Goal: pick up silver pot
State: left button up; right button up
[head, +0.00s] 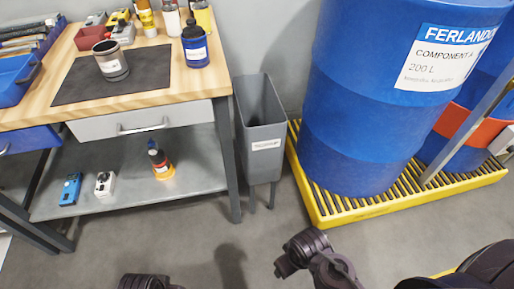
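The silver pot (110,62) is a small grey metal cup-like vessel with a pale label on its front. It stands upright on a dark mat (160,76) on the wooden workbench (217,77), at the upper left of the head view. Nothing of mine is near it. Dark parts of my arms show at the bottom edge, well below the bench, but I cannot make out gripper fingers on either.
A dark blue bottle (195,46) stands right of the pot. A red bin (90,38) and small tools lie behind it. A blue tray (14,82) is at left. A grey waste bin (262,125) and blue drum (365,110) on a yellow pallet (322,205) stand right.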

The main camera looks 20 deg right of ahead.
aim_at(108, 56)
jog(key=i+l, duration=0.15)
jog(key=i+l+u, duration=0.4)
jog(key=l, duration=0.2)
jog(key=l+u, duration=0.15)
jog(key=l, duration=0.15)
jog(key=i+l+u, duration=0.2)
jog(key=l, duration=0.15)
jog(key=k+j, duration=0.05)
jog(key=k, duration=0.05)
